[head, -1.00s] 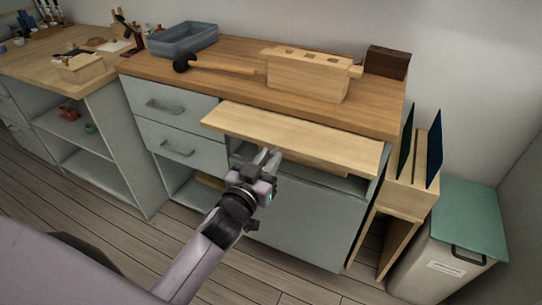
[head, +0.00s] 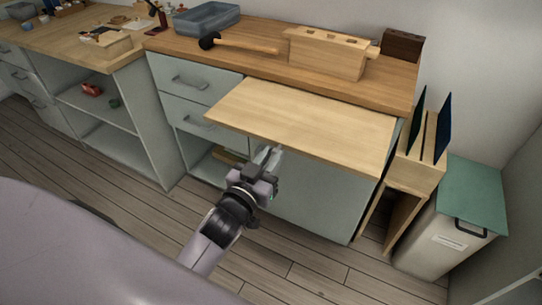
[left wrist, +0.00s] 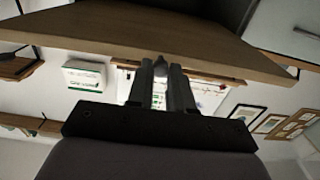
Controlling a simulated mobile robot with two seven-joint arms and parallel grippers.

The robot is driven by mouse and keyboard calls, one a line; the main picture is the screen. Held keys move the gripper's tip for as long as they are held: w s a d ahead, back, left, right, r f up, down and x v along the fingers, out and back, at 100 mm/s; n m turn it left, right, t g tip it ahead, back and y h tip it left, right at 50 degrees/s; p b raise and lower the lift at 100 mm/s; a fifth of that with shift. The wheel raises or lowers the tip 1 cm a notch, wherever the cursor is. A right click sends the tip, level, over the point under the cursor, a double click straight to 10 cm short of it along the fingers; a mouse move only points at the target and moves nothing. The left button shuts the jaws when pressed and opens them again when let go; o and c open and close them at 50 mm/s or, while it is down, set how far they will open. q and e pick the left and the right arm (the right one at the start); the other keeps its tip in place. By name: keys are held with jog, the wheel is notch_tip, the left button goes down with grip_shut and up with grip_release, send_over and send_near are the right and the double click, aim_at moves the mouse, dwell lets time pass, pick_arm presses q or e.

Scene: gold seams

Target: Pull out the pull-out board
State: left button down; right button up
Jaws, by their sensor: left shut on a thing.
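The pull-out board (head: 305,118) is a pale wooden panel that sticks out well from under the workbench top, level, above the grey cabinet front. My left gripper (head: 266,157) is at the board's front edge, left of its middle, with its fingers reaching up under the edge. In the left wrist view the underside of the board (left wrist: 130,25) spans the top of the picture, and the fingers of the left gripper (left wrist: 161,75) point up to it, close together. What they grip at the tips is largely hidden. My right gripper is not in view.
On the bench top (head: 262,68) stand a blue-grey tray (head: 207,18), a mallet (head: 240,45), a wooden block with slots (head: 327,53) and a dark block (head: 402,45). A wooden rack (head: 417,165) and a green-lidded bin (head: 465,205) stand at the right. Floor in front is clear.

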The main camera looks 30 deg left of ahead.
pick_arm(q)
jog(key=c, duration=1)
grip_release()
jog(key=shift+s, duration=0.1)
jog(key=shift+s+a, duration=0.15)
jog(key=shift+s, duration=3.35)
jog(key=s+f+g+p, duration=0.2)
jog(key=s+f+p, duration=0.1)
jog(key=s, duration=0.1)
jog(key=s+f+m+g+h+p, duration=0.1)
jog(key=s+f+g+p, duration=0.2)
jog(key=s, duration=0.1)
jog(key=s+d+f+m+g+p, duration=0.1)
jog(key=s+f+g+p, duration=0.1)
jog(key=s+f+p, duration=0.1)
jog(key=shift+s+g+h, duration=0.3)
jog(key=shift+s, duration=0.2)
